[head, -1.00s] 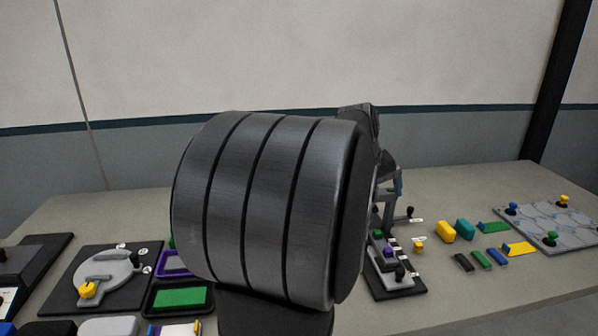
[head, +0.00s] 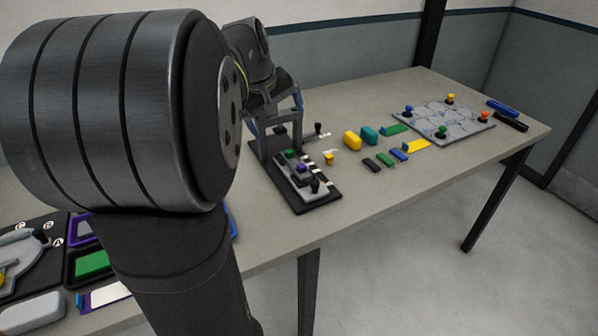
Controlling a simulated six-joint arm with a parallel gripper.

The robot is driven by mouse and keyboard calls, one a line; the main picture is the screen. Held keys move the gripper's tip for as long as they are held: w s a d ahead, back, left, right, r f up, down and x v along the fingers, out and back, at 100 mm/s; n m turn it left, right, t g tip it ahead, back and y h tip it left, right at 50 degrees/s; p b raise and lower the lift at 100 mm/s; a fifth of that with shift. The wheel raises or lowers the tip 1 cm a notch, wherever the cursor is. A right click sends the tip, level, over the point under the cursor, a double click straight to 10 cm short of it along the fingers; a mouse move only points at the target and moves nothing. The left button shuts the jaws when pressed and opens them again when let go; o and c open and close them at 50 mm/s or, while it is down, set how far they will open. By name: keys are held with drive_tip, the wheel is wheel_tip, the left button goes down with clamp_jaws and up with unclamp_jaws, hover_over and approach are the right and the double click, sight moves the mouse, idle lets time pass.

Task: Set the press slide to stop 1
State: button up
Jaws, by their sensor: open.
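The press (head: 309,205) stands on a black base near the table's middle, with a grey upright frame at its back. A pale grey track on it carries a green piece (head: 290,154), a purple piece (head: 302,168) and a black knob (head: 315,187) towards the front end. Small white labels line its right side, too small to read, so I cannot tell which stop the slide is at. My gripper (head: 276,117) is open above the back of the press, close to the frame. My own arm partly hides it, and I cannot tell whether it touches anything.
A black-knobbed lever (head: 318,129) and small yellow piece (head: 329,158) are beside the press. Coloured blocks (head: 352,139) lie to the right, then a grey board (head: 437,120) with coloured knobs. Trays (head: 92,264) are at left.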

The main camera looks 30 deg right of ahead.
sight(315, 182)
drive_tip(key=shift+c, duration=1.3)
drive_tip(key=shift+g+y, duration=0.8)
drive_tip(key=shift+y, duration=0.1)
drive_tip(key=d, duration=0.1)
drive_tip(key=s+d+f, duration=0.1)
drive_tip(key=d, duration=0.2)
drive_tip(key=shift+s+d+f, duration=0.2)
drive_tip(key=shift+s+d, duration=0.2)
drive_tip(key=c, duration=0.9)
drive_tip(key=s+d+f+y, duration=0.1)
drive_tip(key=s+d+y, duration=0.1)
drive_tip(key=d, duration=0.2)
drive_tip(key=shift+c, duration=0.2)
drive_tip(key=shift+g, duration=0.4)
wheel_tip(315, 182, down, 17)
drive_tip(key=shift+s+f, duration=0.1)
drive_tip(key=shift+s, duration=0.05)
clamp_jaws()
